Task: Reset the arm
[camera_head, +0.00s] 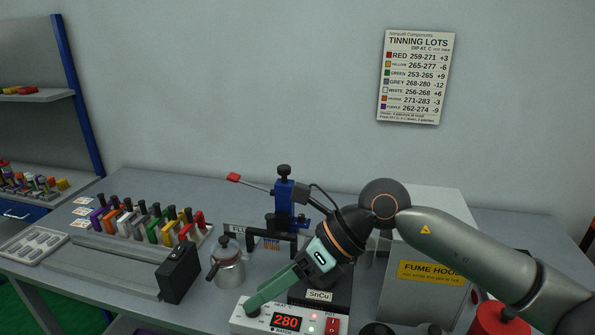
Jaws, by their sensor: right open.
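My right arm comes in from the right. Its gripper (252,305) points down and left, with its green fingers at the knob end of a white control box (262,328) reading 280. The fingers overlap in this view, so the gap between them is hidden; nothing shows held. Whether they touch the knob cannot be told. Behind the gripper stands a blue post (284,197) with a black knob on top and a thin lever arm ending in a red tip (234,177), raised toward the left. My left gripper is out of view.
A rack (150,262) of coloured clips stands at left on the grey table, beside a metal tray (33,246). A black box (178,273) and a metal pot (228,266) stand near the gripper. The fume hood (432,272) and a red container (497,322) are at right.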

